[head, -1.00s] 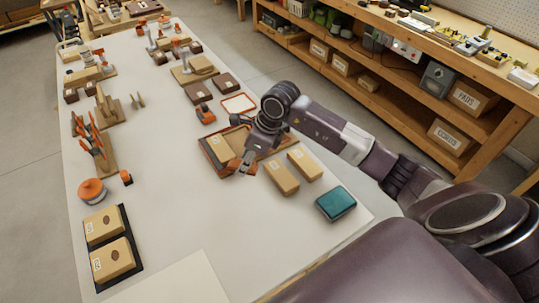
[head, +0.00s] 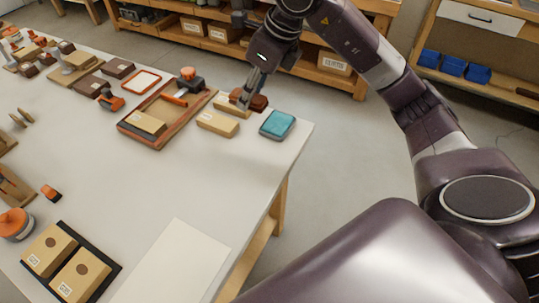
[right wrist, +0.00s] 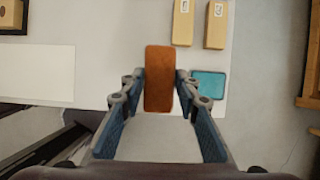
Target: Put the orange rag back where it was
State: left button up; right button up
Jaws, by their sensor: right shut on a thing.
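The orange rag is a narrow, orange-brown rectangular piece (right wrist: 159,78), upright in the right wrist view between my right gripper's fingers (right wrist: 160,92). In the head view the right gripper (head: 246,101) points down over the far tan box, and the reddish-brown rag (head: 259,103) shows at its fingertips. The gripper is shut on the rag. Whether the rag touches the box or table beneath is unclear. A wooden tray (head: 158,143) lies left of the gripper, holding a tan box, an orange-handled tool and a dark orange-topped item. My left gripper is in neither current view.
A tan box (head: 218,124) and a teal folded pad (head: 277,124) lie near the gripper, by the table's right edge. An orange-rimmed white tray (head: 142,82) lies behind the wooden tray. The table's middle is clear. Shelves stand beyond a floor gap.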

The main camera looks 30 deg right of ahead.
aim_at(254, 158)
jog(key=shift+s+d, duration=0.2)
jog(key=shift+s, duration=0.1)
jog(key=shift+s+d+f, duration=0.1)
jog(key=shift+f, duration=0.3)
notch_tip(254, 158, down, 19)
jog(key=shift+f+p, duration=0.1)
jog(key=shift+p, duration=0.4)
jog(key=o, duration=0.7)
jog(key=shift+f, duration=0.15)
jog(key=shift+c, duration=0.2)
jog(key=o, duration=0.4)
pick_arm(q)
jog(key=shift+s+d+r, duration=0.15)
jog(key=shift+d+r, duration=0.05)
jog(key=shift+d, duration=0.1)
pick_arm(e)
jog(key=shift+o, duration=0.2)
